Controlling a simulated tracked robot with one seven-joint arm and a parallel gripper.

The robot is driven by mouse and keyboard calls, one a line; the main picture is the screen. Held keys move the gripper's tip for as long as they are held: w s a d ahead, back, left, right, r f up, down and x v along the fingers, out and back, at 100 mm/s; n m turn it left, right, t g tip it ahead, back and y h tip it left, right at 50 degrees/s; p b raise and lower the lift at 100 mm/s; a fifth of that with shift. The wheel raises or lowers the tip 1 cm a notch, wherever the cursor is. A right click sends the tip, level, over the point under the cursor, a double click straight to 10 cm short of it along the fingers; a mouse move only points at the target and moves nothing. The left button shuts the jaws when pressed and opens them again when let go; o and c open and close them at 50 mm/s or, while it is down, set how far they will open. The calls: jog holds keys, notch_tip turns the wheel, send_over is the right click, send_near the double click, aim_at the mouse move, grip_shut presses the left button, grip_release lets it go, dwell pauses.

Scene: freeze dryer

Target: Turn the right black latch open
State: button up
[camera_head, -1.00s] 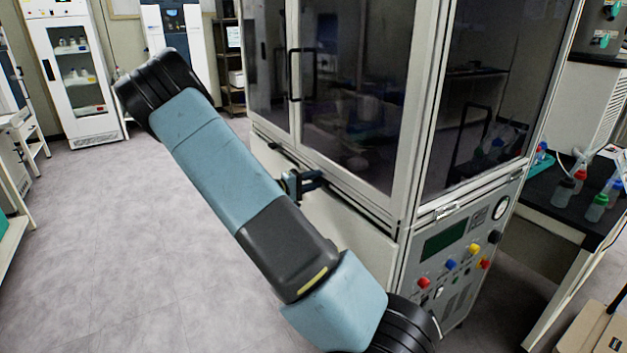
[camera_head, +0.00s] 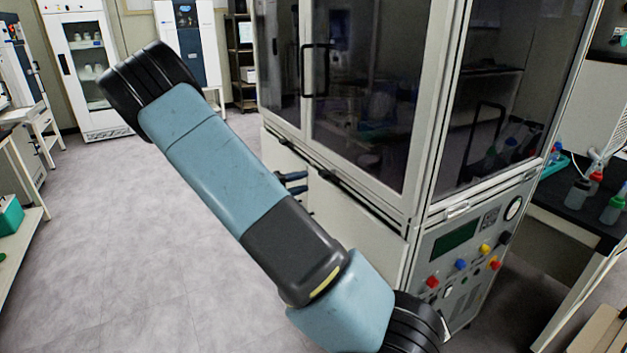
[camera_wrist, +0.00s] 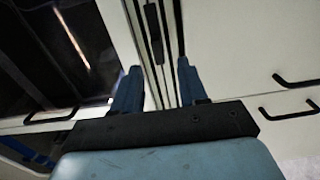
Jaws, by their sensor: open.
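My gripper (camera_head: 293,183) shows in the head view as two dark blue fingers beyond my arm, close to the front of the freeze dryer, below its glass doors. In the wrist view my gripper (camera_wrist: 157,82) is open, its two blue fingers apart. A narrow black latch-like piece (camera_wrist: 153,32) lies on the cabinet's seam, ahead of the gap between the fingers and apart from them. In the head view a dark strip (camera_head: 352,190) runs along the ledge under the right glass door. I cannot tell the latch's exact turn there.
The freeze dryer's control panel (camera_head: 465,250) with coloured knobs is on the right. Black door handles (camera_wrist: 298,80) stick out from the white panel in the wrist view. A dark bench (camera_head: 575,210) with bottles stands at the far right. The floor to the left is clear.

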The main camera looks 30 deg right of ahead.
jog(key=shift+s+a, duration=0.1)
jog(key=shift+a, duration=2.35)
jog(key=s+d+r+m+g+y, duration=0.1)
jog(key=s+r+y, duration=0.4)
jog(key=s, duration=0.2)
jog(key=s+r+m+g+y, duration=0.1)
jog(key=s+r+y, duration=0.35)
jog(key=s, duration=0.35)
jog(key=s+a+r+n+t+y, duration=0.1)
jog(key=s+a+r+t+y, duration=0.2)
jog(key=s+r, duration=0.3)
jog(key=s+a+r+t+y, duration=0.4)
jog(key=s+a+r+y, duration=0.1)
jog(key=s, duration=0.7)
jog(key=shift+a+r+n, duration=0.35)
jog(key=shift+r+n, duration=0.05)
jog(key=shift+r, duration=0.5)
jog(key=shift+s+y, duration=0.1)
jog(key=shift+y, duration=0.15)
jog(key=shift+c, duration=0.2)
